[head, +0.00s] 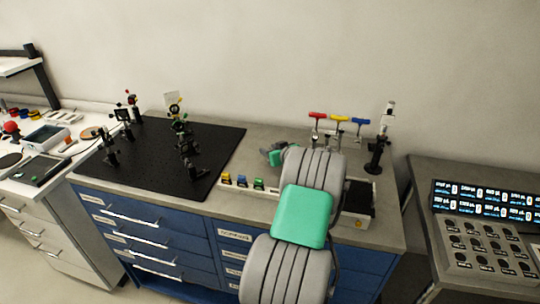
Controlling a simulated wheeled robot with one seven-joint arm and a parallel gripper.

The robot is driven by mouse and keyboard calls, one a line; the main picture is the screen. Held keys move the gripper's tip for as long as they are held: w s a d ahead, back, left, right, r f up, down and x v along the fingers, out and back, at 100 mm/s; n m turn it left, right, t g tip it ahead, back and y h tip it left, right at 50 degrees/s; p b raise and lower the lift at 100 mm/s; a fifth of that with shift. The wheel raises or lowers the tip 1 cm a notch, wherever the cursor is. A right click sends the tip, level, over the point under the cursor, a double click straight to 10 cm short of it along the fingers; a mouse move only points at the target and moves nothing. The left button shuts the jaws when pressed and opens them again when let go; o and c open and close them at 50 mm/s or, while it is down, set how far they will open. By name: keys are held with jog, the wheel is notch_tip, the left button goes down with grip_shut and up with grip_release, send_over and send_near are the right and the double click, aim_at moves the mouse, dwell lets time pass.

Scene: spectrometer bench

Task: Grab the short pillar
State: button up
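My arm reaches over the bench, and my gripper (268,152) is at its far end, just right of the black breadboard (150,142). The fingers are small and dark, so I cannot tell whether they are open or shut or whether anything is between them. Several dark post-mounted parts stand on the breadboard, among them a low post (190,170) near its front right and another post (111,157) at its left. I cannot tell which thing is the short pillar; part of the bench is hidden behind my arm.
Small yellow, blue and green pieces (242,181) sit in a pale strip right of the breadboard. Red, yellow and blue T-handled tools (339,119) stand behind my arm. A tall dark stand (376,152) is at the bench's right. A control panel (486,247) is far right.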

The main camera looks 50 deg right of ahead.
grip_shut()
jog(key=shift+r, duration=0.1)
dwell(0.5)
